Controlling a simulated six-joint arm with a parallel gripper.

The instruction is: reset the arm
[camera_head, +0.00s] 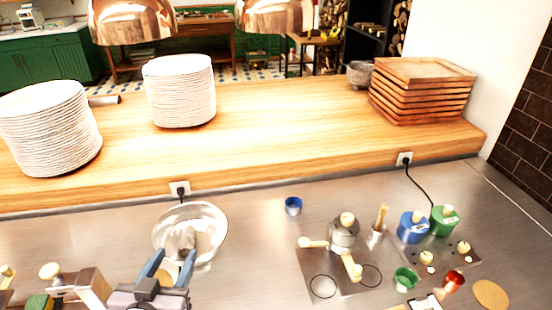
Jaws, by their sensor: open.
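My gripper (168,268) is at the lower left of the head view, its two blue-grey fingers spread apart. It is over the near edge of a clear glass bowl (217,222) on the steel counter. A greyish object (187,240) shows in the bowl just beyond the fingertips; I cannot tell what it is or whether the fingers touch it. A round tan piece shows between the fingers. The rest of my arm is mostly outside the frame.
A small blue cup (293,206) stands right of the bowl. Farther right are a metal device (344,232) on a plate, a green cup (405,279), and blue (412,228) and green (444,221) canisters. Plate stacks (180,92) and wooden trays (420,92) stand on the raised wooden shelf (270,130).

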